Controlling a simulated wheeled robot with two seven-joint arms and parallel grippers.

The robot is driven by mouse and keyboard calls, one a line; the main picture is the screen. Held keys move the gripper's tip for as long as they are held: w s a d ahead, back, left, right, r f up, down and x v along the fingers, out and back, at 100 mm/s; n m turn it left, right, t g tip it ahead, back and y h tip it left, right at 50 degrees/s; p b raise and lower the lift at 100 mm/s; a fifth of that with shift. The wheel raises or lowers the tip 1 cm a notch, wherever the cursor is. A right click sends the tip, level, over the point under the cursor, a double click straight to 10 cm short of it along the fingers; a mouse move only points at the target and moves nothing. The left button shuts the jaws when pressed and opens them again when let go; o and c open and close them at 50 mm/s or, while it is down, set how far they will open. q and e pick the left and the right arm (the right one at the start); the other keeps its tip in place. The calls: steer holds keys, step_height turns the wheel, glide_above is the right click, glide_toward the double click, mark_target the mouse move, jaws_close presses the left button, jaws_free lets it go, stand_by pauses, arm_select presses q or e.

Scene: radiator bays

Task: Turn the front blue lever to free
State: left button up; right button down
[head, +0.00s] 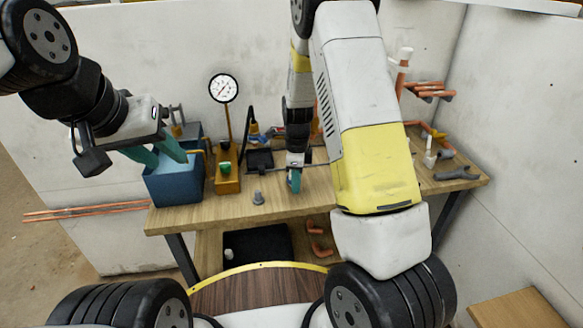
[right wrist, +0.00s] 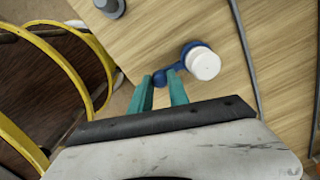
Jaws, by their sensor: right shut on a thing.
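The front blue lever (right wrist: 187,55) shows in the right wrist view, a blue arm beside a round white cap (right wrist: 205,65) above the wooden bench top. My right gripper (right wrist: 160,84) has its teal fingers on either side of the lever's blue end and is shut on it. In the head view my right gripper (head: 294,180) is low at the bench's front part, and the lever is mostly hidden by it. My left gripper (head: 156,152) is open and empty, with its teal fingers above the blue bin (head: 172,187).
On the bench (head: 215,211) stand a round gauge (head: 223,88) on a yellow base, a grey knob-like piece (head: 258,197) and a wrench (head: 456,174). Copper pipes (head: 428,91) stand at the back right. White walls enclose the back and right. A black bin (head: 262,245) sits on the lower shelf.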

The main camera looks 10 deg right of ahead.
steer(key=shift+w+a+m, duration=0.1)
steer(key=shift+a+m, duration=0.4)
steer(key=shift+m, duration=0.35)
steer(key=shift+w+a+m, duration=0.1)
steer(key=shift+a+m, duration=0.35)
steer(key=shift+m, duration=0.4)
steer(key=shift+w+a+m, duration=0.2)
steer(key=shift+a+m, duration=0.15)
steer(key=shift+m, duration=0.45)
steer(key=shift+a, duration=0.1)
steer(key=c, duration=1.3)
jaws_free()
steer(key=shift+o, duration=0.2)
steer(key=shift+r, duration=0.1)
step_height(320, 180, up, 8)
